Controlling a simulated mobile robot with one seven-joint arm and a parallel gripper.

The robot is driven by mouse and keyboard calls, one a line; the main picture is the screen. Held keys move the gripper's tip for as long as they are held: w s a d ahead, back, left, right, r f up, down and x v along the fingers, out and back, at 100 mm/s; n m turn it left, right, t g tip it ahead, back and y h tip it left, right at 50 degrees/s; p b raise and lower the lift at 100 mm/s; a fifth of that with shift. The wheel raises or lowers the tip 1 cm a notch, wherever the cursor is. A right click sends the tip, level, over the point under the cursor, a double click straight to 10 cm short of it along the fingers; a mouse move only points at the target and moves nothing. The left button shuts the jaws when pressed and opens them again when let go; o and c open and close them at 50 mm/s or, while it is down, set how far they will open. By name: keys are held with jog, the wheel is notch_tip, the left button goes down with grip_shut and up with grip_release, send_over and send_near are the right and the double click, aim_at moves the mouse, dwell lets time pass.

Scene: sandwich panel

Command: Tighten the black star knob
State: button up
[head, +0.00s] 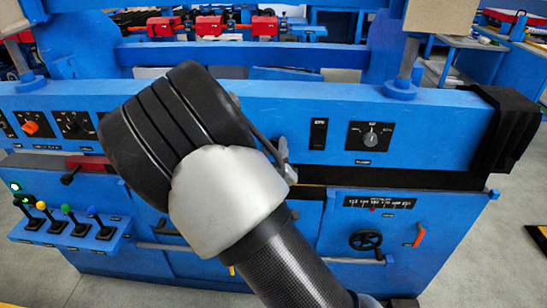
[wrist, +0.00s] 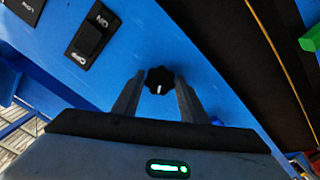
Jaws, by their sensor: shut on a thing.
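The black star knob (wrist: 159,80) shows in the wrist view on the blue panel face, with a small white mark on it. My gripper (wrist: 158,88) has one finger on each side of the knob and is shut on it. In the head view my arm hides the knob; only a small grey part of my gripper (head: 285,160) shows beside the arm.
A black rocker switch (wrist: 90,40) sits on the panel to the left of the knob. Lower down are a handwheel (head: 365,241) and several coloured levers (head: 68,218). A dark slot runs below the beam.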

jog(key=m+b, duration=0.4)
jog(key=shift+f+m, duration=0.2)
jog(key=shift+m, duration=0.1)
jog(key=shift+r+m+b, duration=0.15)
jog(key=shift+m+b, duration=1.15)
jog(key=shift+b, duration=0.05)
jog(key=shift+o, duration=0.2)
jog(key=o, duration=1)
jog(key=shift+s+a+p, duration=0.2)
jog(key=shift+s+p, duration=3.45)
jog(key=shift+s, duration=0.75)
jog(key=shift+s+a+p, duration=0.15)
jog(key=shift+s+p, duration=3.5)
jog(key=shift+s, duration=0.7)
